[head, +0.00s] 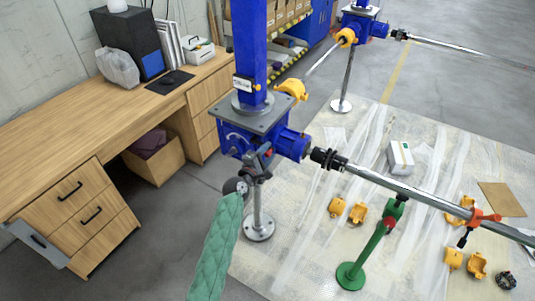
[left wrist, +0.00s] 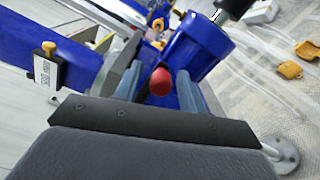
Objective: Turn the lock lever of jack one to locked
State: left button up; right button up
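The near blue screw jack (head: 235,138) stands on a grey post, with a tall blue column above it. A small label (head: 242,84) on the column shows also in the left wrist view (left wrist: 45,68); I cannot read its number. The lock lever's red ball knob (head: 268,153) is at the jack's near side; its shaft is mostly hidden. My left gripper (head: 262,158) is at the knob. In the left wrist view its fingers (left wrist: 160,92) stand apart on either side of the red knob (left wrist: 161,82), with gaps beside it. My right gripper is out of view.
A second blue jack (head: 360,25) stands at the back. A steel shaft (head: 400,188) runs right from the near jack over a green stand (head: 375,240). Orange cover halves (head: 358,212) and a white box (head: 400,157) lie on the floor sheet. A wooden desk (head: 70,135) is at left.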

pick_arm(q)
jog(key=shift+s, duration=0.1)
jog(key=shift+s+a, duration=0.15)
jog(key=shift+s, duration=0.05)
jog(key=b+v, duration=0.2)
jog(key=v, duration=0.4)
jog(key=shift+f, duration=0.15)
jog(key=shift+s+a+b, duration=0.3)
jog(key=shift+s+a, duration=0.1)
jog(key=shift+s, duration=0.05)
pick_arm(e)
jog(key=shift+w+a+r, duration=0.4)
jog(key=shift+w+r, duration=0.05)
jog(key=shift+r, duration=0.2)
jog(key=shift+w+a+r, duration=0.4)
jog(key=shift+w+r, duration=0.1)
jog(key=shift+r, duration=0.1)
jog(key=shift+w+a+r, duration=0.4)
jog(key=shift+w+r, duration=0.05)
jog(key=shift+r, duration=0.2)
